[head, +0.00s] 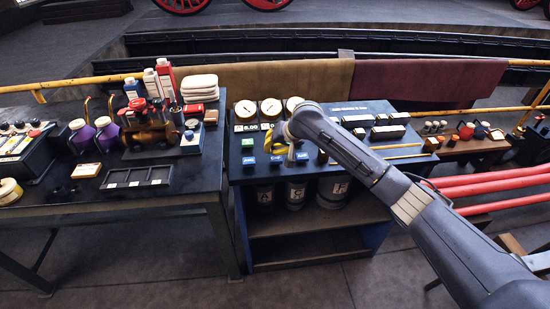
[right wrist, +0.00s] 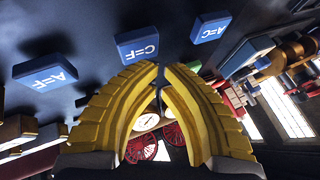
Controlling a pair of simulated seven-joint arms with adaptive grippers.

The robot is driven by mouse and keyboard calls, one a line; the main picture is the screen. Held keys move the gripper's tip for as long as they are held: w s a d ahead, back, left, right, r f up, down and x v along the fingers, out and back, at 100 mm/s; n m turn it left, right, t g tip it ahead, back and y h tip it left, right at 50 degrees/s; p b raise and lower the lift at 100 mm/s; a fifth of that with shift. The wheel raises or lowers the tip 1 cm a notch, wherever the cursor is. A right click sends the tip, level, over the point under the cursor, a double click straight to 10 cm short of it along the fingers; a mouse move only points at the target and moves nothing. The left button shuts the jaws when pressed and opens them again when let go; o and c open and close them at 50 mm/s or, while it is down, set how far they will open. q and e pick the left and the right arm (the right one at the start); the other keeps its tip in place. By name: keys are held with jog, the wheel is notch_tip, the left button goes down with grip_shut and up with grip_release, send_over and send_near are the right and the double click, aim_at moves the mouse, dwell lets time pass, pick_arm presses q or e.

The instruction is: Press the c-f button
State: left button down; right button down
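The c-f button is a blue block marked "C=F" (right wrist: 137,45) in the right wrist view. It lies on a dark panel, just beyond the tips of my right gripper (right wrist: 160,68). The yellow fingers of this gripper meet or nearly meet at their tips, with nothing seen between them. I cannot tell whether the tips touch the button. In the head view my right gripper (head: 264,148) is over the left part of the middle bench, among small blue buttons whose marks are too small to read. My left gripper is not in view.
Blue buttons marked "A=F" (right wrist: 45,75) and "A=C" (right wrist: 210,28) flank the c-f button. Gauges (head: 270,107) stand behind it. Jars marked A, C and F (head: 338,190) stand on a shelf below. A toy engine (head: 150,130) is on the left table.

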jog(key=shift+f, duration=0.15)
dwell(0.5)
jog(key=shift+f, duration=0.55)
dwell(0.6)
jog(key=shift+r, duration=0.7)
jog(key=shift+r, duration=3)
jog(key=shift+d, duration=0.1)
